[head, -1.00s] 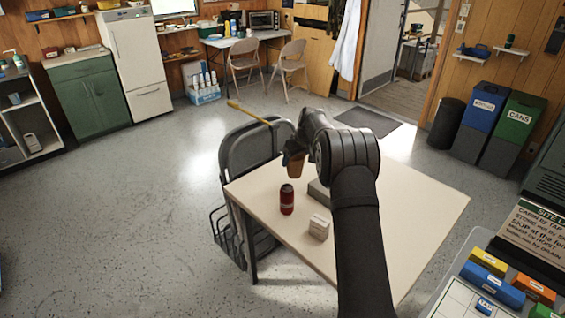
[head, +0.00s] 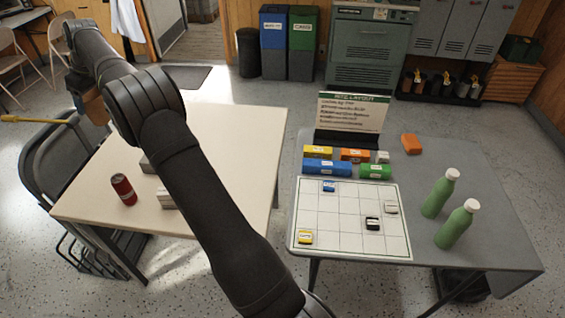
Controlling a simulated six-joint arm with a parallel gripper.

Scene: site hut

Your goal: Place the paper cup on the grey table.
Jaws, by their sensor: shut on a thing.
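My gripper (head: 82,88) is at the upper left, above the far left part of the cream table, shut on a brown paper cup (head: 96,111). Only part of the cup shows below the gripper, and I cannot tell how far above the tabletop it is. The grey table (head: 465,155) stands at the right, apart from the cream table. My arm reaches across the cream table, away from the grey one.
The grey table bears a gridded board (head: 342,238) with small blocks, coloured blocks, a sign (head: 351,112) and two green bottles (head: 440,194). Its far right part is clear. A red can (head: 123,190) and pale boxes are on the cream table (head: 232,130).

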